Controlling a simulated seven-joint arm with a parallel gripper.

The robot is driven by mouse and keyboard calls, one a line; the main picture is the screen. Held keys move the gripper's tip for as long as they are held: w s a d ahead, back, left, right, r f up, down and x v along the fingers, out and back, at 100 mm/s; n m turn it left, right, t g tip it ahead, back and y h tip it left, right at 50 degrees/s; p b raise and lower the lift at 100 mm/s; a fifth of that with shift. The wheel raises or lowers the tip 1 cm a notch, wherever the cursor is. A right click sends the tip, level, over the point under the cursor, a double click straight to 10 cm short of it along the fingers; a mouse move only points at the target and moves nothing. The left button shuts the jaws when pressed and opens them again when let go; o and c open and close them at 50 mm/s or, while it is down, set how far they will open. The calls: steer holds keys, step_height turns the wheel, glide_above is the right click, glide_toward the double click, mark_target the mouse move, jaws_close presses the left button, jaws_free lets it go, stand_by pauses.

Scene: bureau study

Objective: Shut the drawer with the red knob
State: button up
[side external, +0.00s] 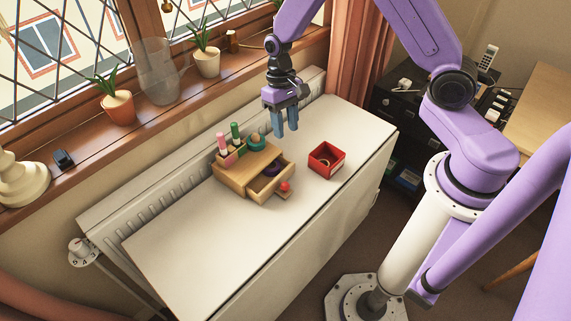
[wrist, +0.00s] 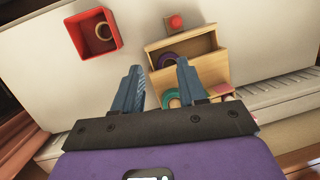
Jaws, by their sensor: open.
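A small wooden desk organiser (side external: 236,178) stands on the white table, and it also shows in the wrist view (wrist: 245,75). Its drawer (side external: 268,184) is pulled out, with a purple ring (side external: 273,169) inside. The drawer also shows in the wrist view (wrist: 192,42). The round red knob (side external: 285,186) is at the drawer's front, by a small wooden piece; it shows in the wrist view (wrist: 175,22) too. My gripper (side external: 286,127) is open and empty, above and behind the organiser, apart from it. Its fingers (wrist: 158,66) point toward the drawer in the wrist view.
A red open box (side external: 338,168) with a ring inside stands right of the organiser. Pink and green pens (side external: 235,132) and a teal ring (side external: 257,143) are on the organiser's top. A radiator (side external: 150,202) and windowsill with pots lie behind. The table's front left is clear.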

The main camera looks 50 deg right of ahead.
steer(key=s+d+n+t, duration=0.1)
steer(key=s+n+t, duration=0.1)
steer(key=s+t, duration=0.25)
steer(key=n+t+y, duration=0.1)
steer(key=t+y, duration=0.1)
glide_toward(287, 184)
steer(key=shift+x, duration=4.7)
